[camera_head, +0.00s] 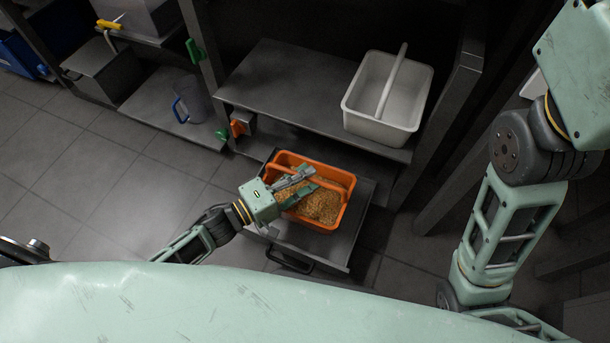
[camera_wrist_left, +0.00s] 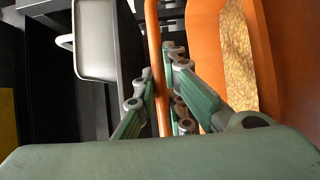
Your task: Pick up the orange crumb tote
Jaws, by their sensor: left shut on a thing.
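The orange crumb tote (camera_head: 346,203) sits upright in a pulled-out grey drawer (camera_head: 345,250) below the shelf in the head view. It holds golden-brown crumbs (camera_head: 318,207). My left gripper (camera_head: 305,180) reaches over the tote from the left. In the left wrist view, the tote's thin orange handle (camera_wrist_left: 154,45) runs between the green fingers of my left gripper (camera_wrist_left: 160,85), which is shut on it. The tote's wall (camera_wrist_left: 205,40) and some crumbs (camera_wrist_left: 238,60) show to the right. My right arm shows at the right of the head view, but its gripper is not in view.
A white tote (camera_head: 388,125) with a raised handle stands on the grey shelf (camera_head: 285,85) above the drawer. A clear jug with a blue handle (camera_head: 192,100) stands on a low shelf at left. A dark rack post (camera_head: 455,95) rises right of the shelf. Tiled floor (camera_head: 110,165) is open at left.

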